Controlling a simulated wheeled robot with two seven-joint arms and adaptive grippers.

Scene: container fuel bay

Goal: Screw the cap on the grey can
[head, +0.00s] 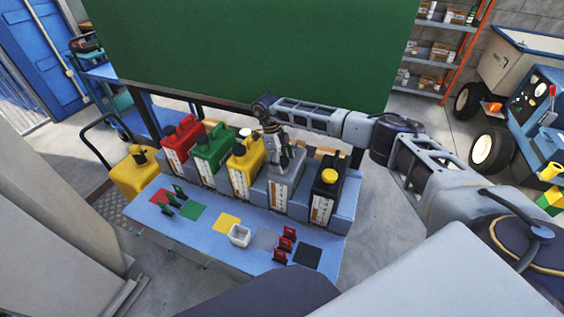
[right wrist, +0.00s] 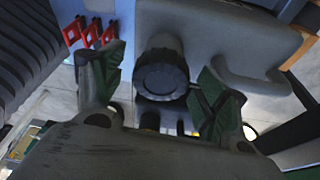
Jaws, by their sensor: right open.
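The grey can (head: 284,193) stands in the row of cans on the blue bench, between the yellow can and the black can. My right gripper (head: 272,146) is over the top of the grey can and hides its mouth in the head view. In the right wrist view, a round dark cap (right wrist: 162,76) shows at the grey can's neck, and the can's grey body (right wrist: 215,35) lies behind it. The open right gripper (right wrist: 160,100) has one finger on each side of the cap, with gaps visible. I cannot tell whether the cap is tight. My left gripper is not in view.
Red (head: 179,151), green (head: 209,155), yellow (head: 243,174) and black (head: 324,198) cans stand in the same row. A green panel (head: 250,50) rises behind.

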